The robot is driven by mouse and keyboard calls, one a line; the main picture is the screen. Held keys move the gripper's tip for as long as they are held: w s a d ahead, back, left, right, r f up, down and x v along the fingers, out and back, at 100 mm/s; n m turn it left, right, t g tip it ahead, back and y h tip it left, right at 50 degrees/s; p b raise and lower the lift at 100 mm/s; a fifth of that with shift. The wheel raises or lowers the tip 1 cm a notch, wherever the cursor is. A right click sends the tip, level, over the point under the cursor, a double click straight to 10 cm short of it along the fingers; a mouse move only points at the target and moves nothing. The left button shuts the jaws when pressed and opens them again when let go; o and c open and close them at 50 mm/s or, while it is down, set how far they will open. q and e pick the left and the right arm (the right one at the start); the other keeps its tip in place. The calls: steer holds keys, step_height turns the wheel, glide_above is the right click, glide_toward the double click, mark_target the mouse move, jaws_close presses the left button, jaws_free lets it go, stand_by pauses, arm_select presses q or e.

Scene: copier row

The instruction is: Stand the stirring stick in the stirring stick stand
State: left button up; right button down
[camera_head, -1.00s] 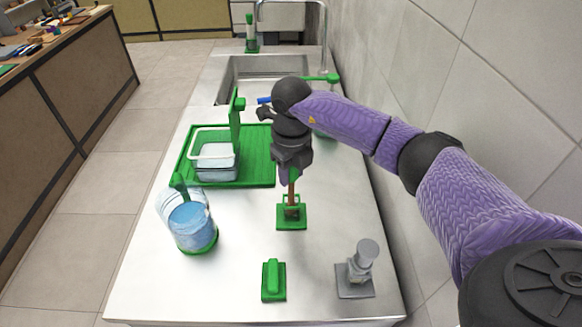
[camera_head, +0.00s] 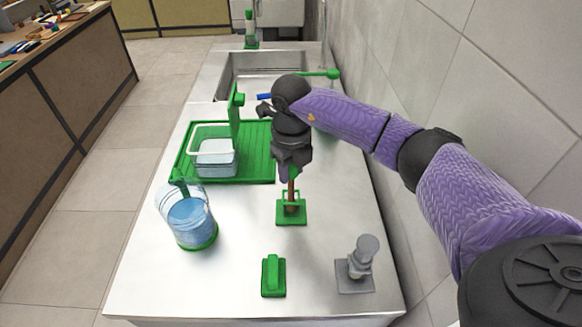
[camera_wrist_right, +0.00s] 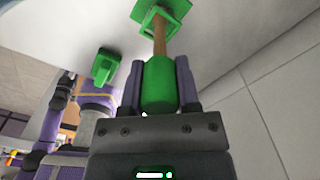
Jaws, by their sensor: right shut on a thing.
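The stirring stick has a brown shaft (camera_head: 291,190) and a green handle, which shows in the right wrist view (camera_wrist_right: 159,86). My right gripper (camera_head: 291,172) is shut on the green handle, which it mostly hides in the head view. The stick points down, close to upright. The stirring stick stand (camera_head: 284,216) is a green square base with a raised square frame. The shaft's lower end is inside the frame; I cannot tell whether it touches the base. The stand also shows in the right wrist view (camera_wrist_right: 171,8). My left gripper is not in view.
A clear jug of blue liquid (camera_head: 188,216) stands at left. A green drying tray (camera_head: 258,165) holds a clear container (camera_head: 216,158). A green block (camera_head: 273,276) and a grey fixture (camera_head: 356,268) are in front. The wall is close on the right.

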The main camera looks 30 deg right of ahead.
steer(key=shift+c, duration=1.9)
jaws_free()
steer(key=shift+o, duration=0.7)
